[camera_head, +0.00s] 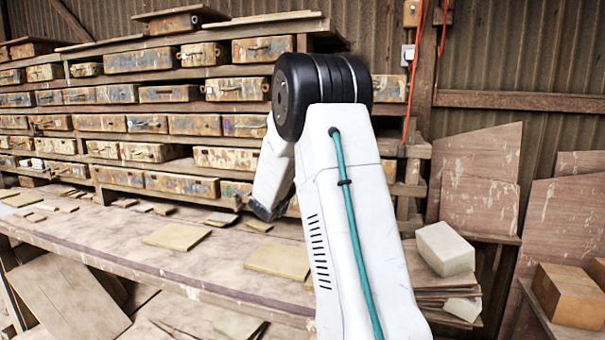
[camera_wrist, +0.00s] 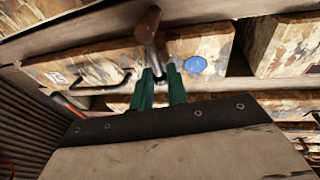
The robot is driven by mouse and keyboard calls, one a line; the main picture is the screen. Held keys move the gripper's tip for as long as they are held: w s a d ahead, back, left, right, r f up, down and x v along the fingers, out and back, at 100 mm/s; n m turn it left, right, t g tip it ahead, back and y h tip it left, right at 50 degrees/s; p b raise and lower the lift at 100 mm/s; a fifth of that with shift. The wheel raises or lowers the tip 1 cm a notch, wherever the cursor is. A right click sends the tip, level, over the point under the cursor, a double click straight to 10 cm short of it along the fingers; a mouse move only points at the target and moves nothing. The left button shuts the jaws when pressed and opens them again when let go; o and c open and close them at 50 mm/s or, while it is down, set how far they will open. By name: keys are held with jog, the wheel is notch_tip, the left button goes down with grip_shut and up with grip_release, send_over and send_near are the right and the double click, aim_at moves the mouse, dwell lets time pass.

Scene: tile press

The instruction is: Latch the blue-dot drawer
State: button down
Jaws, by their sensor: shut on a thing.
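In the wrist view, a round blue dot (camera_wrist: 195,65) marks the worn, paint-flecked front of the blue-dot drawer (camera_wrist: 212,46). A brown latch lever (camera_wrist: 150,28) stands out in front of this drawer, just left of the dot. The fingers partly cover the drawer front. Whether the latch is engaged cannot be told. In the head view my own arm hides the gripper, and I cannot pick out the blue dot there.
In the head view, a rack of worn drawers (camera_head: 170,94) stands behind a long bench (camera_head: 120,240) bearing loose tiles (camera_head: 178,236). Stacked boards (camera_head: 440,285) and a pale block (camera_head: 445,248) stand at right.

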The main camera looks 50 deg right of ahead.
dwell(0.3)
jog(key=c, duration=1.5)
grip_release()
jog(key=shift+c, duration=0.2)
jog(key=v, duration=0.7)
jog(key=shift+s+a+f, duration=0.15)
jog(key=shift+a+f, duration=0.05)
jog(key=shift+a, duration=0.15)
